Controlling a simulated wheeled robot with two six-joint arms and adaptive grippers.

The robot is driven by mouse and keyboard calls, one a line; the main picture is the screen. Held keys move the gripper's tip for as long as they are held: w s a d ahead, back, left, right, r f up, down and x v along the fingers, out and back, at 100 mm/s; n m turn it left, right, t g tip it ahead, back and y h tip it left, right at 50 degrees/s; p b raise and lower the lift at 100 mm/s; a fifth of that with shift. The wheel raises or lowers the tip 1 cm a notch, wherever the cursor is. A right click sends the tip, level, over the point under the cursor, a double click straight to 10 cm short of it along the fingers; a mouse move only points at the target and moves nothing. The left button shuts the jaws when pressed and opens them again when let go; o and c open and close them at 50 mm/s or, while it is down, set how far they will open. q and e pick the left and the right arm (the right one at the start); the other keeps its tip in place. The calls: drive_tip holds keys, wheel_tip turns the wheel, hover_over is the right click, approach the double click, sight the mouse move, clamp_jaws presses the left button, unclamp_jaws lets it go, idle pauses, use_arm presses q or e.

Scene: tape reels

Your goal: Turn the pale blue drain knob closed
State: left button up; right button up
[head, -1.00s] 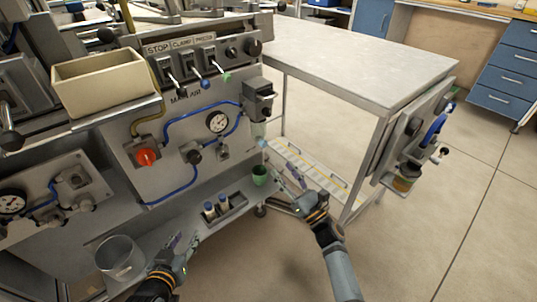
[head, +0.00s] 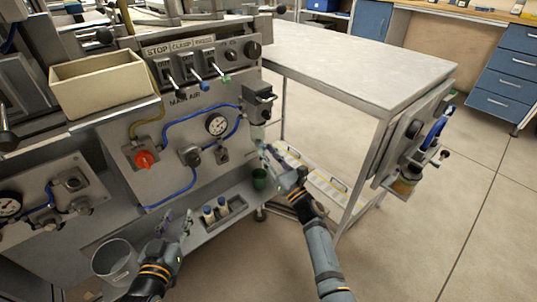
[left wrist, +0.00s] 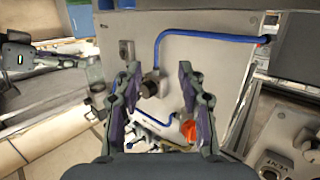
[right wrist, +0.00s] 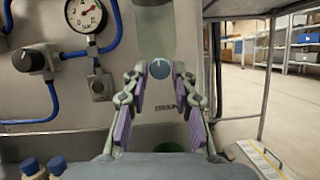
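The pale blue drain knob (right wrist: 160,68) is a small round knob under the clear bowl (right wrist: 154,30) of the air filter unit (head: 258,104). In the right wrist view it sits between and beyond the fingertips of my right gripper (right wrist: 158,80), which is open and empty. In the head view my right gripper (head: 274,160) is just below and right of the bowl (head: 257,131). My left gripper (head: 178,224) is low in front of the panel, near the small bottles. In the left wrist view it (left wrist: 158,74) is open and empty, with a black knob seen beyond its fingers.
A green cup (head: 260,179) stands on the ledge below the filter unit. A bottle rack (head: 222,213) and a clear beaker (head: 114,262) are on the same ledge. A gauge (head: 217,125) and blue tubing are on the panel. A metal table (head: 375,65) stands to the right.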

clamp_jaws()
